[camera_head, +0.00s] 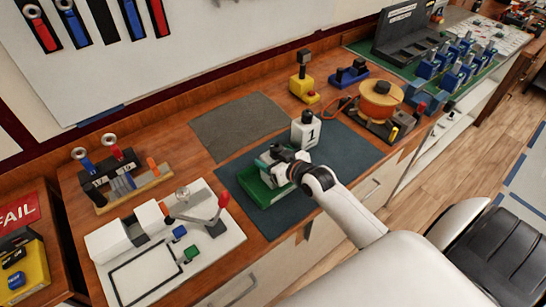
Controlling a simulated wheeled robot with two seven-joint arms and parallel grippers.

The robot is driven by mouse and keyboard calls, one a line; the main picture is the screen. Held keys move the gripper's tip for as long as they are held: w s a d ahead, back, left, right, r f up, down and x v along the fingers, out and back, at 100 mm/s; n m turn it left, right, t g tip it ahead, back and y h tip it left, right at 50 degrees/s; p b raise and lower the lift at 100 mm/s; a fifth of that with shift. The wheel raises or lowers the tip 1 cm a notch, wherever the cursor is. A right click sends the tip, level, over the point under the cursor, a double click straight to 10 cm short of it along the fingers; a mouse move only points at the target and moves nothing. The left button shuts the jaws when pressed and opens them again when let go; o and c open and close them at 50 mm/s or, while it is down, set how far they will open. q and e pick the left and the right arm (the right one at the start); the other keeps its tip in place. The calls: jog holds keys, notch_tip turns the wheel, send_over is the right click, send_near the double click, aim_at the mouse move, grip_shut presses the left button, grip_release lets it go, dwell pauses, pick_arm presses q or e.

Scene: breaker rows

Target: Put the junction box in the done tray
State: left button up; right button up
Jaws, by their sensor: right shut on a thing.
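My right gripper (284,166) is over the green tray (256,192) on the dark blue mat, its arm coming in from the lower right. It is shut on a small grey box (267,157), which looks like the junction box. The box is over or inside the tray's far part; I cannot tell whether it touches the tray floor. The gripper hides part of the box and the tray's right side. No label shows that names the tray. My left gripper is not in view.
A white block marked 1 (305,131) stands just behind the gripper. A white fixture with a red-knobbed lever (208,212) is to the left. An orange round device (380,98) stands to the right. The grey mat (238,126) is bare.

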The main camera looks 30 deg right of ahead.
jog(key=o, duration=1.1)
jog(key=shift+o, duration=1)
jog(key=a+b+v, duration=0.1)
jog(key=v, duration=1.1)
jog(key=shift+d, duration=0.45)
jog(key=shift+r, duration=0.1)
